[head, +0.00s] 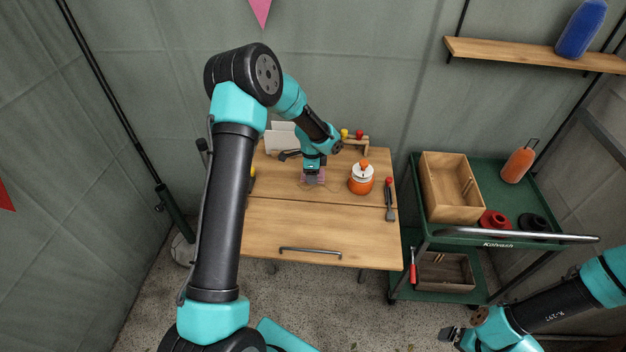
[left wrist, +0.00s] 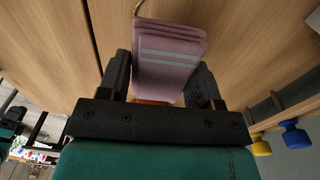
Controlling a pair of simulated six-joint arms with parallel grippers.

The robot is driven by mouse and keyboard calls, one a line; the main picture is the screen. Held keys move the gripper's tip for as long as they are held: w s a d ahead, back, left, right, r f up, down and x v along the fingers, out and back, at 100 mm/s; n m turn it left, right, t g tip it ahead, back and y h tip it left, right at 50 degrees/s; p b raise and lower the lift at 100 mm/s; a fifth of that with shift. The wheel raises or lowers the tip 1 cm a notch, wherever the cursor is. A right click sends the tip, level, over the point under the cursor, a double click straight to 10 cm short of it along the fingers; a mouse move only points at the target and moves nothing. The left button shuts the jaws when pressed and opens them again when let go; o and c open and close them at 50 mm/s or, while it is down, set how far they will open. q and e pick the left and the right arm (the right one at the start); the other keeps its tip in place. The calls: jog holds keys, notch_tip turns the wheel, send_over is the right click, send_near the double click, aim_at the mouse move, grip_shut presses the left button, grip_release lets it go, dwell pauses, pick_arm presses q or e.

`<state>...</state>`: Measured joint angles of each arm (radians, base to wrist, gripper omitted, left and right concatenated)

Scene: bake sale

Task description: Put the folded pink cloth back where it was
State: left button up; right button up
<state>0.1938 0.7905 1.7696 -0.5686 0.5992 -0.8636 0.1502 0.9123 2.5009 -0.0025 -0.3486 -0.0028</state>
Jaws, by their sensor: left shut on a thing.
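The folded pink cloth (head: 314,181) is at the middle of the wooden table, mostly covered by my left gripper (head: 312,172) above it. In the left wrist view the cloth (left wrist: 170,50) is a thick folded stack with a pale grey stripe, between the two dark fingers of my left gripper (left wrist: 163,85). The left gripper is shut on it. I cannot tell whether the cloth touches the tabletop. My right gripper (head: 453,335) is at the lower right, away from the table, and its jaws are too small to read.
A small rack (head: 355,143) with coloured knobs is behind. A green cart (head: 510,205) stands right, bearing a wooden crate (head: 436,208). The table's front is clear.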

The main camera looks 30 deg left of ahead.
pick_arm(q)
jog(key=shift+f, duration=1.75)
jog(key=o, duration=0.9)
jog(key=shift+f, duration=0.1)
jog(key=r, duration=1.2)
jog(key=shift+a+r, duration=0.15)
jog(key=shift+a, duration=0.05)
